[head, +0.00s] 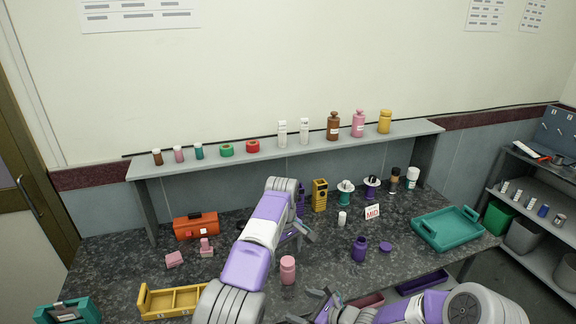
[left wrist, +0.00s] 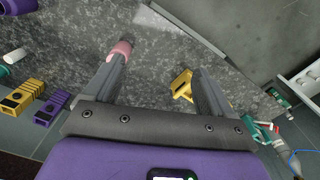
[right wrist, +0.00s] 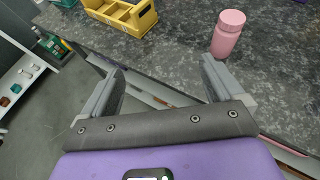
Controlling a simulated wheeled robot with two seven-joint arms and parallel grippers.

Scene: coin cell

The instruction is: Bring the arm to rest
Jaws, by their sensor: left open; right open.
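My left gripper (head: 298,232) hangs over the middle of the speckled worktop (head: 330,255), in front of the shelf. It is open, and no object shows held between its fingers in the left wrist view (left wrist: 157,62). My right gripper (head: 308,304) is low at the front edge of the worktop. It is open and empty in the right wrist view (right wrist: 160,70). A pink bottle (head: 288,270) stands on the worktop between the two grippers in the head view. It also shows beyond the right finger in the right wrist view (right wrist: 229,35).
A yellow crate (head: 172,302) and an orange toolbox (head: 195,226) stand on the left. A purple jar (head: 359,248), a MID card (head: 372,212) and a teal tray (head: 447,230) are on the right. The raised shelf (head: 220,163) carries several bottles. Bare worktop lies right of the pink bottle.

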